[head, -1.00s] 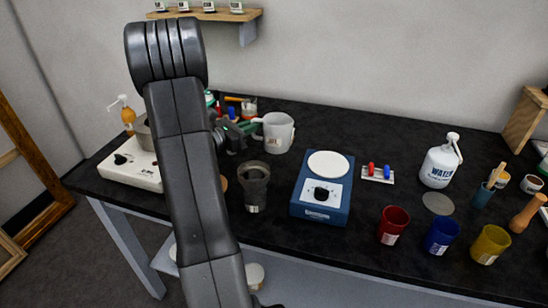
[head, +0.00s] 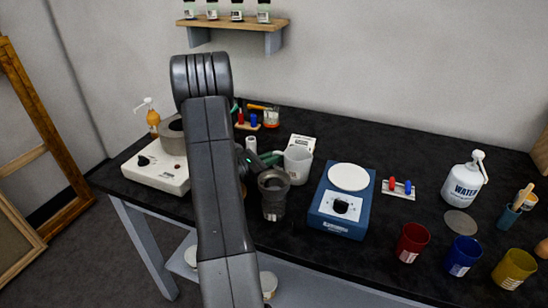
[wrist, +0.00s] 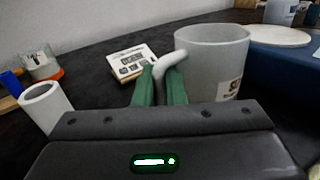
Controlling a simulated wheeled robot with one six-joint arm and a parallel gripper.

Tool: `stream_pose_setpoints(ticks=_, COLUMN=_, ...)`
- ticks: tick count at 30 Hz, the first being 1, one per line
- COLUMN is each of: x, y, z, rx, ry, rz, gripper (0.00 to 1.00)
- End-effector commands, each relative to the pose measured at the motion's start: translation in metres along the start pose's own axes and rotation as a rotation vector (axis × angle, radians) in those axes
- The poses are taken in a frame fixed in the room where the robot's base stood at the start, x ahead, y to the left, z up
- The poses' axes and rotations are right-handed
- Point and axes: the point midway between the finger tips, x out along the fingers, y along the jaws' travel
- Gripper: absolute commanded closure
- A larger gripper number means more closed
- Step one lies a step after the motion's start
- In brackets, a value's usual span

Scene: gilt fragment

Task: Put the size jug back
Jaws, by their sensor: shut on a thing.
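The size jug is a pale grey translucent mug-like jug with a label. It is upright in the head view (head: 299,165), left of the blue stirrer, and large in the wrist view (wrist: 213,62). My gripper (wrist: 161,74) has its green fingers shut on the jug's handle, on the jug's left side. In the head view my gripper (head: 268,160) is partly hidden by my arm. The jug's base is at or close to the black table top (head: 330,135); I cannot tell if it touches.
A white cylinder (wrist: 45,105) stands left of my gripper. A dark cup (head: 273,195) stands close in front of the jug. The blue stirrer (head: 341,215) is to the right, a hotplate (head: 150,168) with a pot to the left.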

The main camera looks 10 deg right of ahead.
Motion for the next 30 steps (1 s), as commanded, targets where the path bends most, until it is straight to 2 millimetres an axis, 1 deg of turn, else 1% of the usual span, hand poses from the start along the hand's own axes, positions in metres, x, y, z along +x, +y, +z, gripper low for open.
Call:
stream_pose_setpoints(ticks=4, x=0.0, y=0.0, z=-0.004, rx=0.0, ry=0.0, rz=0.0, gripper=1.0)
stream_pose_setpoints(ticks=5, x=0.0, y=0.0, z=-0.003, rx=0.0, ry=0.0, rz=0.0, gripper=0.84)
stream_pose_setpoints(ticks=6, x=0.0, y=0.0, z=-0.003, rx=0.0, ry=0.0, rz=0.0, gripper=0.76)
stream_pose_setpoints(ticks=7, x=0.0, y=0.0, z=-0.003, rx=0.0, ry=0.0, rz=0.0, gripper=0.7)
stream_pose_setpoints(ticks=8, x=0.0, y=0.0, z=-0.003, rx=-0.001, ry=0.0, rz=0.0, gripper=0.68)
stream_pose_setpoints(ticks=15, x=0.0, y=0.0, z=-0.003, rx=-0.001, ry=0.0, rz=0.0, gripper=0.68)
stream_pose_setpoints(ticks=19, x=0.0, y=0.0, z=0.002, rx=-0.001, ry=0.0, rz=0.0, gripper=0.68)
stream_pose_setpoints(ticks=20, x=-0.003, y=0.001, z=0.001, rx=-0.001, ry=0.001, rz=0.002, gripper=0.68)
stream_pose_setpoints(ticks=23, x=-0.017, y=0.001, z=-0.001, rx=-0.001, ry=0.001, rz=0.005, gripper=0.68)
stream_pose_setpoints(ticks=30, x=-0.061, y=0.001, z=-0.001, rx=-0.001, ry=0.001, rz=0.006, gripper=0.68)
